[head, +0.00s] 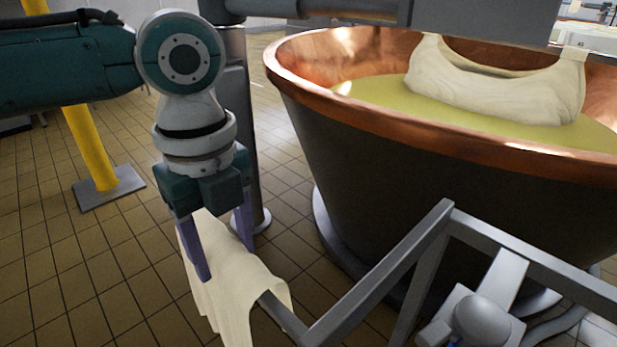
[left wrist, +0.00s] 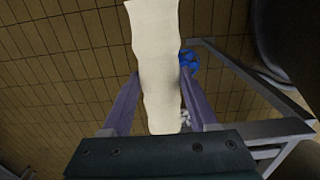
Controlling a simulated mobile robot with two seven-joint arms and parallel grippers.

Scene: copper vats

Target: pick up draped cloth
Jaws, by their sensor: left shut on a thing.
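The draped cloth (head: 232,283) is cream-coloured and hangs over the end of a grey metal rail at the lower left of the head view. My left gripper (head: 224,262) points down over it, with its purple fingers on either side of the cloth's upper part, shut on it. In the left wrist view the cloth (left wrist: 158,70) runs as a pale strip between the two fingers (left wrist: 160,112). The lower end of the cloth is cut off by the head view's bottom edge. My right gripper is not in view.
A large copper vat (head: 400,150) with yellowish liquid stands at the right, with another cloth (head: 490,88) hanging in it. The grey metal rail (head: 385,275) runs in front of the vat. A yellow post (head: 90,148) stands at the left on the tiled floor.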

